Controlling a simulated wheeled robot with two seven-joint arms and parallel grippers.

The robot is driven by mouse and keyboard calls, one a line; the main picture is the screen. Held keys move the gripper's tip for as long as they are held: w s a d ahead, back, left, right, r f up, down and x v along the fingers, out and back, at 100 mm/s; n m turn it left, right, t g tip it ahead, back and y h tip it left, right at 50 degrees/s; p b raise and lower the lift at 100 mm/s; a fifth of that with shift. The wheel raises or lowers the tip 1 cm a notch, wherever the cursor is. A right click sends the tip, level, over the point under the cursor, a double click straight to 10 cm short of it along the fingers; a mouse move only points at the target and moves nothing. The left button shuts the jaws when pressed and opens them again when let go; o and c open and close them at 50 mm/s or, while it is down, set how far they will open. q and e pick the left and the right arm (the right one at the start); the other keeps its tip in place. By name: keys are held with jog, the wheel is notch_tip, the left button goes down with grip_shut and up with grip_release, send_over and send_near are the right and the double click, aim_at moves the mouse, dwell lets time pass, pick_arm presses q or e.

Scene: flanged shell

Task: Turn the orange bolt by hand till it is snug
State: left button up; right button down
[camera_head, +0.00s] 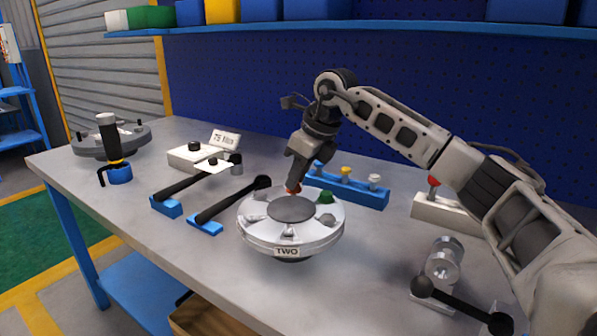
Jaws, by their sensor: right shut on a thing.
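The orange bolt (292,189) stands at the far side of the round silver flanged shell (291,234), which has a label reading "TWO" on its front. My right gripper (294,182) points down over the bolt and is shut on its head. The fingers hide most of the bolt, so I cannot tell how deep it sits. A green bolt (326,197) sits in the flange to the right of it. Grey bolt heads also show around the flange. My left gripper is not in view.
Behind the shell is a blue rack (352,190) with bolts. Two black-handled wrenches (233,201) lie on the left, near a white block (204,154) and a "75 N·m" sign (226,140). A grey flanged part (112,137) stands far left. A black-knobbed fixture (443,267) is at front right.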

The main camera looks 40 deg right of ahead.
jog(key=m, duration=0.1)
jog(key=m+h+p, duration=0.1)
jog(key=m, duration=0.1)
jog(key=shift+a+r+t, duration=0.15)
jog(key=shift+t, duration=0.15)
jog(key=m+h+p, duration=0.1)
jog(key=m, duration=0.2)
jog(key=shift+a, duration=0.1)
jog(key=m+h, duration=0.1)
jog(key=m, duration=0.1)
jog(key=shift+a+m+p, duration=0.1)
jog(key=shift+m+p, duration=0.2)
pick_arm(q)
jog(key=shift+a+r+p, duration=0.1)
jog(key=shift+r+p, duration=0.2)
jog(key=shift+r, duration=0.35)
pick_arm(e)
jog(key=shift+w+a+r+m+g+h, duration=0.15)
jog(key=shift+m+h, duration=0.3)
jog(key=shift+m, duration=0.55)
jog(key=shift+d+f+m+g+h, duration=0.1)
jog(key=shift+m+g+h, duration=0.25)
jog(key=shift+m, duration=0.65)
jog(key=shift+r, duration=0.1)
jog(key=c, duration=1.2)
grip_release()
jog(key=shift+c, duration=0.2)
jog(key=shift+a, duration=0.1)
